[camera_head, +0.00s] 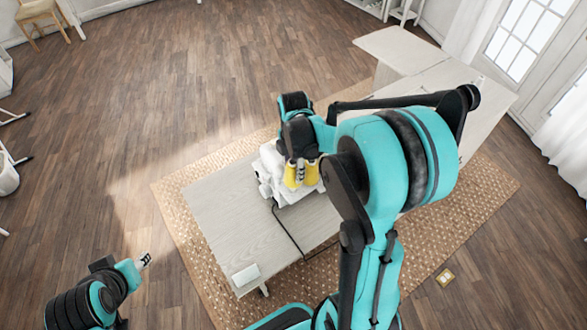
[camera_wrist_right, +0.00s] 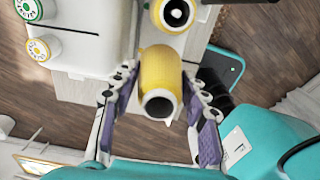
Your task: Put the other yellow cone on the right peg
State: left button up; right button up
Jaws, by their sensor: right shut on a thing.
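My right gripper (camera_wrist_right: 160,82) is shut on a yellow cone (camera_wrist_right: 158,66), with a finger on each side of it. The cone's open end faces the wrist camera. A second yellow cone (camera_wrist_right: 176,12) with a dark round centre stands just beyond it, at the top of the wrist view. In the head view my right gripper (camera_head: 301,171) is over the white sewing machine (camera_head: 268,170), with yellow showing on both sides of it. I cannot make out the right peg. My left gripper (camera_head: 145,260) is away from the table at lower left; its opening is too small to judge.
The machine stands on a pale wooden table (camera_head: 225,220). A dark cable (camera_head: 287,232) runs across the tabletop, and a small pale block (camera_head: 245,275) lies near its front edge. My right arm hides much of the table's right part.

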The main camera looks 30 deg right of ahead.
jog(key=shift+f, duration=0.15)
jog(key=shift+f+b, duration=1.8)
jog(key=shift+f, duration=0.1)
jog(key=o, duration=1.3)
jog(key=shift+c, duration=0.2)
jog(key=shift+r, duration=0.1)
